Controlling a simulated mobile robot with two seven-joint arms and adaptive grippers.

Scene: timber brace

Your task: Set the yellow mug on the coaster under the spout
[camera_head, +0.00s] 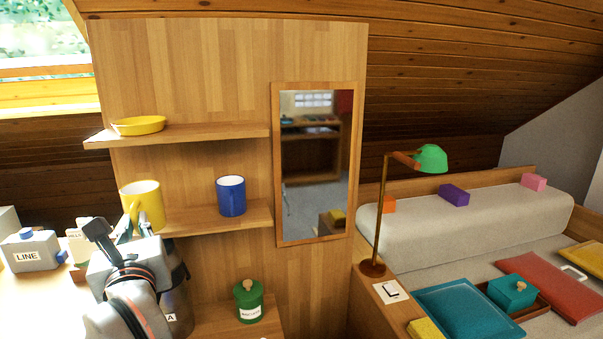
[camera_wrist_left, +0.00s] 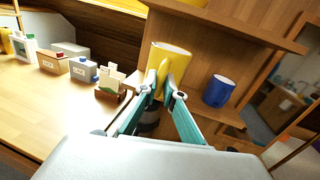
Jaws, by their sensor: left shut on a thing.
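The yellow mug (camera_head: 149,203) is upright at the left end of the middle wall shelf (camera_head: 240,218). I cannot tell whether its base touches the shelf. My left gripper (camera_head: 132,226) is shut on the mug from the near side. In the left wrist view the fingertips (camera_wrist_left: 164,82) meet at the yellow mug (camera_wrist_left: 174,60), and its lower part is hidden behind them. A dark cylindrical container (camera_head: 178,308) marked "A" stands below, partly hidden by my arm. I cannot make out a coaster or a spout. My right gripper is not in view.
A blue mug (camera_head: 231,196) stands right of the yellow one on the same shelf. A yellow dish (camera_head: 138,125) is on the shelf above. A green lidded jar (camera_head: 248,300) stands below. Labelled boxes (camera_wrist_left: 54,64) and a card holder (camera_wrist_left: 110,88) stand on the left worktop.

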